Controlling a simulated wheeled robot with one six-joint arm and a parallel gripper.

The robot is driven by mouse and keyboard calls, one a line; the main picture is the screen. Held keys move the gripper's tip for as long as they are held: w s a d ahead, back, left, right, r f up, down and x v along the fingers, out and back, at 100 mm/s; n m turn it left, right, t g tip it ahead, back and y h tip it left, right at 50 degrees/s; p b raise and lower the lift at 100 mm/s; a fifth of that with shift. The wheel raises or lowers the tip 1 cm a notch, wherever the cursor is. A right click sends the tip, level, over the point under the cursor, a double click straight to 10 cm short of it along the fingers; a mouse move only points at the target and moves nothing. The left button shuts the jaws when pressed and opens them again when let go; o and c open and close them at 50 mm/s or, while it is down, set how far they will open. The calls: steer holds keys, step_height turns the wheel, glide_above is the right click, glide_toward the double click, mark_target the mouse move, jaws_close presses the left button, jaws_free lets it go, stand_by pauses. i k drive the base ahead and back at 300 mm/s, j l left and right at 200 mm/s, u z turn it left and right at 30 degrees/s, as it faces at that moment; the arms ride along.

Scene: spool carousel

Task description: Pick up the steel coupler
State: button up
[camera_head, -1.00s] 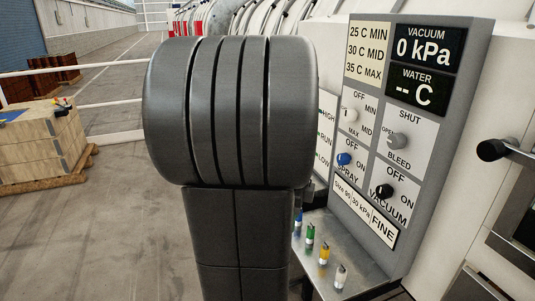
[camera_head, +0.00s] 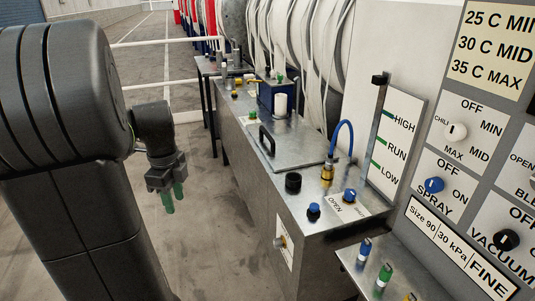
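No steel coupler can be made out for certain in the current view. A small shelf (camera_head: 350,262) at the lower right holds a blue-banded coupler (camera_head: 364,249) and a green-banded coupler (camera_head: 383,276). A yellow-topped coupler (camera_head: 409,297) is cut off by the bottom edge. My gripper (camera_head: 174,203) hangs at the left, over the floor, with its two green fingers pointing down. The fingers show slightly apart with nothing between them. It is well left of the shelf and touches nothing.
A long steel bench (camera_head: 285,190) with a black-handled lid, knobs and a blue hose (camera_head: 347,133) stands between my gripper and the shelf. A grey control panel (camera_head: 470,150) rises at the right. White rails (camera_head: 160,86) cross behind; the floor below my gripper is clear.

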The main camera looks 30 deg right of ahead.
mark_target(329, 162)
steer(key=i+z, duration=0.15)
steer(key=i, duration=0.25)
steer(key=i+j+z, duration=0.15)
steer(key=i, duration=0.2)
steer(key=i+j+z, duration=0.15)
steer(key=i, duration=0.25)
steer(key=i+l+z, duration=0.1)
steer(key=z, duration=0.4)
steer(key=i+z, duration=0.6)
steer(key=z, duration=0.35)
steer(key=i+j+z, duration=0.2)
steer(key=z, duration=0.25)
steer(key=i+z, duration=0.45)
steer(key=z, duration=0.15)
